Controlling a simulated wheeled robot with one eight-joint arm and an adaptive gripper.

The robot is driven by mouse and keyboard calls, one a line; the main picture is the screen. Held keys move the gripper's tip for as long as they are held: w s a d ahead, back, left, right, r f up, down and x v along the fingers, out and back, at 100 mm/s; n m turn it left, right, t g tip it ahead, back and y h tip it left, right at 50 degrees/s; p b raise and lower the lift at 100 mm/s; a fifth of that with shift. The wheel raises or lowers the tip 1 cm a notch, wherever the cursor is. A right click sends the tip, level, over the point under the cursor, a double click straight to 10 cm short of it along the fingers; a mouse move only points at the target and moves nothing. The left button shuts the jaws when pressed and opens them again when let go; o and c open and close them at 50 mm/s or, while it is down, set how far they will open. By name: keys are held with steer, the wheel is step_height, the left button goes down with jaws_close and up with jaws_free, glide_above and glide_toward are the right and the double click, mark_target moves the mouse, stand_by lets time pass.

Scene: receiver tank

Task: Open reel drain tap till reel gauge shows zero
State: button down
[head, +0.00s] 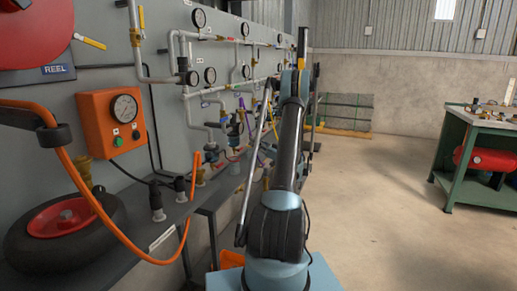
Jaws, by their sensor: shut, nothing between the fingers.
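A red reel (30,30), cut off by the picture edge, is at the upper left above a sign reading REEL (57,70). A yellow lever (90,43) sticks out beside the reel. Another yellow lever (141,18) is on a grey pipe to its right. I cannot tell which tap is the reel drain or which gauge is the reel gauge. My arm reaches up and forward in the middle, right of these things. My gripper cannot be made out.
An orange hose (70,165) loops over a shelf with a black wheel (65,225) at lower left. Several gauges and pipes line the grey wall panel (112,50). A green workbench (475,130) holding a red tank stands at right. The concrete floor between is clear.

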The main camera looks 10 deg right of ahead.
mark_target(240, 149)
steer(key=shift+w+a+f, duration=0.6)
steer(key=shift+w+a, duration=0.1)
steer(key=shift+a, duration=0.25)
steer(key=shift+w+a+f, duration=0.55)
steer(key=shift+w+a, duration=0.1)
steer(key=shift+a, duration=0.25)
steer(key=shift+d, duration=0.1)
